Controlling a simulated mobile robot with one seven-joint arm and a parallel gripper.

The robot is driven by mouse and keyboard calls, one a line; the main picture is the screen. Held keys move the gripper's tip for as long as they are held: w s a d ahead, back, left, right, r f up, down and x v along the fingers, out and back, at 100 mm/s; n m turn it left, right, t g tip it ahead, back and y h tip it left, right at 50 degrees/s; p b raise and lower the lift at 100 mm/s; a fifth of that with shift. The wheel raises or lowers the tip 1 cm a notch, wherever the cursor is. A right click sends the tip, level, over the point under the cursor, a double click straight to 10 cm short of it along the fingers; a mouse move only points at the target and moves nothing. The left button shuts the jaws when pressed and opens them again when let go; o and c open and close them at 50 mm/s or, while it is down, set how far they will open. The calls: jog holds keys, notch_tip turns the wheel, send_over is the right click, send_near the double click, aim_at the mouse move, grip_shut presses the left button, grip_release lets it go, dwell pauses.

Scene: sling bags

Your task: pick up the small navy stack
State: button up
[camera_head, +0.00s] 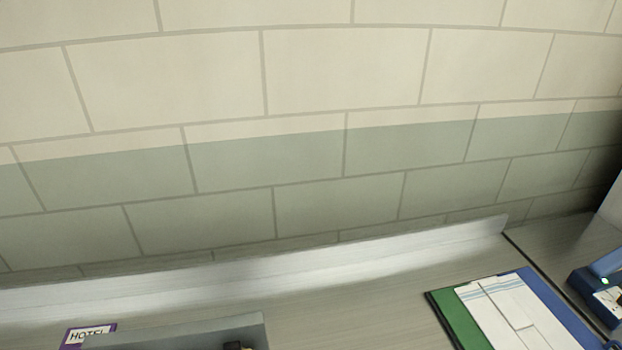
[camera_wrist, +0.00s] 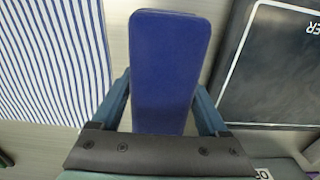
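The small navy stack (camera_wrist: 168,70) shows in the wrist view as an upright-looking blue block with rounded top corners. My gripper (camera_wrist: 163,82) has its two blue-grey fingers far apart, one on each side of the stack. The fingertips look close to or against its sides, and bare surface shows between the finger bases and its lower part. Whether the fingers press on it cannot be told. My gripper is not in the head view, and I cannot pick out the stack there.
In the wrist view, a blue-and-white striped cloth (camera_wrist: 55,60) lies close on the left and a dark board with a white line (camera_wrist: 275,70) on the right. In the head view, a counter (camera_head: 350,290) meets a tiled wall, with a HOTEL sign (camera_head: 88,335) and folders with papers (camera_head: 510,310).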

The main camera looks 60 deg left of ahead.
jog(key=c, duration=0.7)
jog(key=shift+r, duration=0.1)
jog(key=shift+c, duration=0.2)
